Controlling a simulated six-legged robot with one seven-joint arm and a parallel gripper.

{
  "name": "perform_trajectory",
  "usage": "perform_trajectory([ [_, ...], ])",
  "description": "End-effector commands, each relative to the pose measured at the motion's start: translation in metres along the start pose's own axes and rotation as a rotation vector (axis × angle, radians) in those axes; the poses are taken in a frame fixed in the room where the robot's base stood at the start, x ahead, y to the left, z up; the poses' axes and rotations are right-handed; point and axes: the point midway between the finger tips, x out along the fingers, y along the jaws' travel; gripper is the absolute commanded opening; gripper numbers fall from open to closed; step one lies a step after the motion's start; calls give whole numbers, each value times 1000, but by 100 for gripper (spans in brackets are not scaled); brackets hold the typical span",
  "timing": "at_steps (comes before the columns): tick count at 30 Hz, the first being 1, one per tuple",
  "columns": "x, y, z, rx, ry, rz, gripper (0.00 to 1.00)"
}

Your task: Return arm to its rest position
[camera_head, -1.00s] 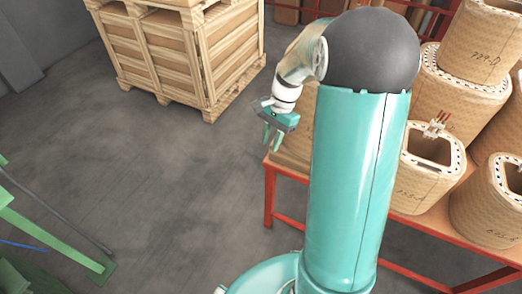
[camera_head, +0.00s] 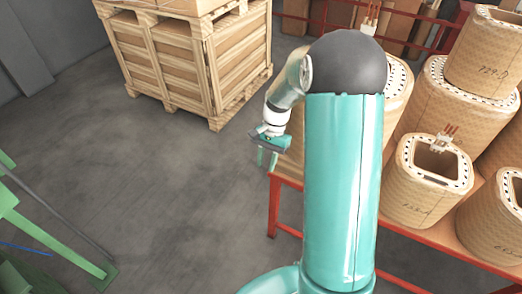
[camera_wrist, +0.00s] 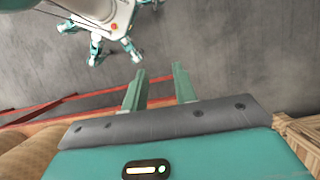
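My gripper (camera_head: 267,158) hangs below the bent end of my teal arm in the head view, left of the thick upper link. Its fingers point down over the floor beside the left end of the red table (camera_head: 274,205). Part of the table and some coils are hidden behind my arm.
Wicker-patterned transformer coils (camera_head: 425,195) stand on the table at the right. A wooden crate (camera_head: 190,65) stands at the back left. Green metal beams (camera_head: 50,235) are at the lower left. The floor (camera_head: 150,180) between them is clear.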

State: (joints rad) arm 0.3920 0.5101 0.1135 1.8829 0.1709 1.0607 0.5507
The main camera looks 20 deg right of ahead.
Motion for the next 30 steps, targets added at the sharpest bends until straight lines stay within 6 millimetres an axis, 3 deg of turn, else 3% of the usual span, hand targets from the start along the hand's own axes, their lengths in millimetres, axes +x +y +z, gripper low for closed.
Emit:
perform_trajectory([
  [7, -2, 0, 2, -5, 5, -1, 28],
  [11, -18, 0, 14, -50, 44, -4, 28],
  [21, -92, 11, 94, -326, 271, -24, 28],
  [30, -135, 37, 166, -577, 476, -44, 28],
])
